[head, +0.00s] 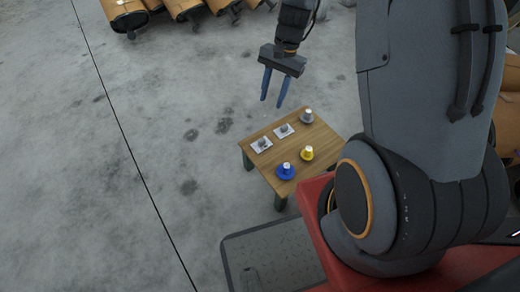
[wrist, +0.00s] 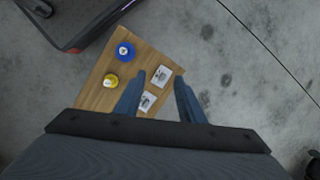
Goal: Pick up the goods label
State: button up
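Two white square cards with a grey piece on each lie on a small wooden table; I take these as the goods labels. In the head view the left label (head: 261,146) is near the table's left corner and the right label (head: 283,131) lies beside it. The wrist view shows the left label (wrist: 162,79) between the fingertips in the picture and the right label (wrist: 149,98) lower, beside the left finger. My gripper (head: 272,103) points down above the table, its blue fingers apart and empty. It also shows in the wrist view (wrist: 160,75).
The wooden table (head: 268,162) also holds a blue knob-like piece (head: 285,172), a yellow one (head: 306,154) and a grey one (head: 307,117). The concrete floor left of the table is clear.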

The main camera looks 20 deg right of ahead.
aim_at(262, 140)
jog(key=shift+w+d+f+m+y+b, duration=0.2)
jog(key=shift+w+f+m+b, duration=0.95)
jog(key=shift+f, duration=2.9)
jog(key=shift+w+d+f+m+y+b, duration=0.35)
jog(key=shift+w+f+b, duration=0.85)
jog(key=shift+f, duration=2.85)
jog(key=shift+w+a+f+m+y+b, duration=0.15)
jog(key=shift+w+f+m+b, duration=1.1)
jog(key=shift+f, duration=2.8)
jog(key=shift+n, duration=0.35)
jog(key=f, duration=0.1)
jog(key=s+a+f+b, duration=0.1)
jog(key=f, duration=0.1)
jog(key=s+a+f+b, duration=0.1)
jog(key=shift+s+f, duration=0.1)
jog(key=shift+f, duration=0.05)
jog(key=shift+c, duration=0.4)
grip_shut()
